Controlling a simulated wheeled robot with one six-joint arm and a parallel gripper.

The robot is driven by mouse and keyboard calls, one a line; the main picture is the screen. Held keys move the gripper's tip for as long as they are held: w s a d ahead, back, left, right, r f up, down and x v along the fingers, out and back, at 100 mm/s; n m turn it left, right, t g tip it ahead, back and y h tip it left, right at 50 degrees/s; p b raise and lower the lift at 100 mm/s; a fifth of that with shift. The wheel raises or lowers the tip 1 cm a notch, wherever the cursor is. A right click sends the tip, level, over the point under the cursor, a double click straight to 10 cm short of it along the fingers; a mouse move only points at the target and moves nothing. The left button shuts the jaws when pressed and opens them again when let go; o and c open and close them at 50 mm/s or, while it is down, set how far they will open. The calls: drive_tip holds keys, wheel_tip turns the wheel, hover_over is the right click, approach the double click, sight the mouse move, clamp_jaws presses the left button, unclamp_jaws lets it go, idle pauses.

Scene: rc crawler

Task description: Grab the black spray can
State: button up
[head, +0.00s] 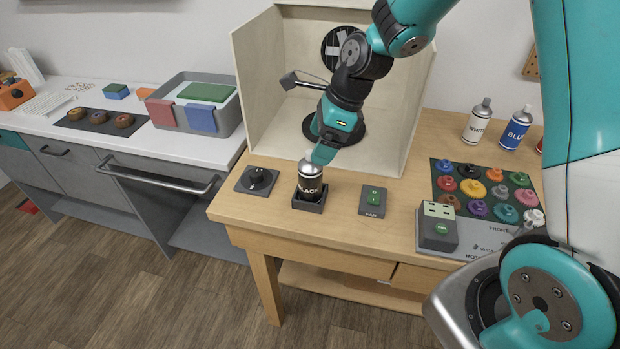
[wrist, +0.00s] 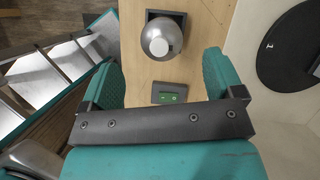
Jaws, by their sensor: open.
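The black spray can (head: 310,186) stands upright in a dark square holder (head: 309,203) at the front edge of the wooden table. Its label reads "BLACK", and its top is silver. In the head view my gripper (head: 322,155) is just above and behind the can, partly in front of its top. In the wrist view the can's silver top (wrist: 161,41) shows from above, ahead of and between the two teal fingers of my gripper (wrist: 164,72). The fingers are apart with nothing between them.
A dark knob box (head: 257,180) stands left of the can and a green-switch FAN box (head: 373,201) right of it. A pale open booth (head: 262,75) stands behind. White (head: 477,122) and blue (head: 516,130) cans stand back right, near a tray of colourful knobs (head: 447,183).

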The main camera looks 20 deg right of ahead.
sight(307, 160)
drive_tip(key=shift+p+x, duration=0.9)
drive_tip(key=shift+x, duration=2.4)
drive_tip(key=shift+w+a+r, duration=0.1)
drive_tip(key=c, duration=1.4)
